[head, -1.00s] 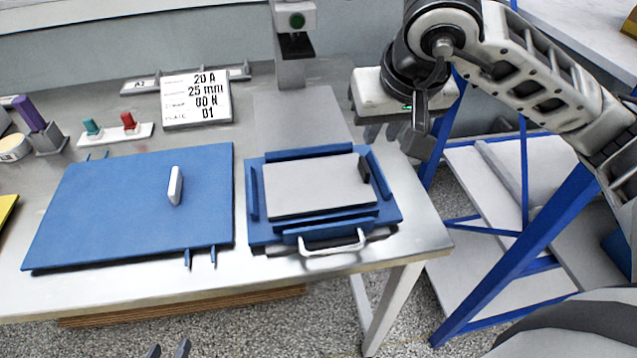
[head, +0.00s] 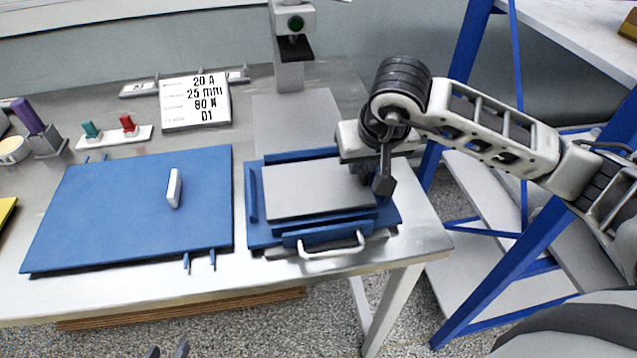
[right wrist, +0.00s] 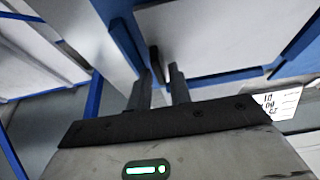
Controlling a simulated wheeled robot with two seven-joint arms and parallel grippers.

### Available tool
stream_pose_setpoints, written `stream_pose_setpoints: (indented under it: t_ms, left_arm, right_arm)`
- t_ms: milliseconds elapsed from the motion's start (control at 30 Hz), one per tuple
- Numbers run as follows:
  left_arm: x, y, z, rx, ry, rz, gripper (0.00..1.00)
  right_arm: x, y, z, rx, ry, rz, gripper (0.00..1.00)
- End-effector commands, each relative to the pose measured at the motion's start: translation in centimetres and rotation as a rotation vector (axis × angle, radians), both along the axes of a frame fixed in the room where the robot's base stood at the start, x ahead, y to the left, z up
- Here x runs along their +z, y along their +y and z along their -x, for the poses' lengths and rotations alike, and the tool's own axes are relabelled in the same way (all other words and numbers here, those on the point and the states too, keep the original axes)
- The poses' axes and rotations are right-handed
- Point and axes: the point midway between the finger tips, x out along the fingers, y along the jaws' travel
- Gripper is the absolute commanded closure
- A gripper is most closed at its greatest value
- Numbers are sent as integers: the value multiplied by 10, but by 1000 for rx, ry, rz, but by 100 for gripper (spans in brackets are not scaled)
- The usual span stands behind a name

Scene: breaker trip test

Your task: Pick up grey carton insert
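The grey carton insert (head: 315,188) looks like a flat grey panel lying in a blue tray (head: 262,238) on the bench. It also fills the upper middle of the right wrist view (right wrist: 215,35). A small dark tab (right wrist: 154,60) stands at its edge there; in the head view my arm hides it. My right gripper (head: 382,188) is over the panel's right edge. In the right wrist view its fingers (right wrist: 161,85) are apart, with the tab just beyond, roughly in line with the gap. Contact cannot be told.
A blue board (head: 130,210) with a white handle lies left of the tray. A white handle (head: 332,247) is on the tray's front. A press-like stand (head: 290,60) and a label plate (head: 195,103) are behind. A blue-framed rack (head: 530,230) stands right of the bench.

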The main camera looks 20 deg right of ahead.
Motion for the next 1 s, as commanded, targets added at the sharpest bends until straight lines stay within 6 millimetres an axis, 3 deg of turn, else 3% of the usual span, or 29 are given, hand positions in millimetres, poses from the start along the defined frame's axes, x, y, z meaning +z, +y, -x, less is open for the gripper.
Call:
stream_pose_setpoints:
  t_ms: [67, 133, 633, 800, 1000]
  left_arm:
    - [0, 0, -1, 0, -1, 0, 64]
    - [0, 0, -1, 0, -2, 0, 64]
    - [1, 0, -1, 0, -5, 3, 64]
    - [0, -1, 0, 0, -5, 7, 64]
    - [1, -1, 2, 0, -1, 9, 64]
  right_arm:
    - [0, 0, 0, 0, 0, 0, 83]
    - [0, 0, 0, 0, 0, 0, 100]
    - [8, 0, -1, 0, -4, 1, 100]
    - [35, 0, -1, -1, -9, 1, 100]
    - [79, -9, 38, 0, -8, 4, 100]
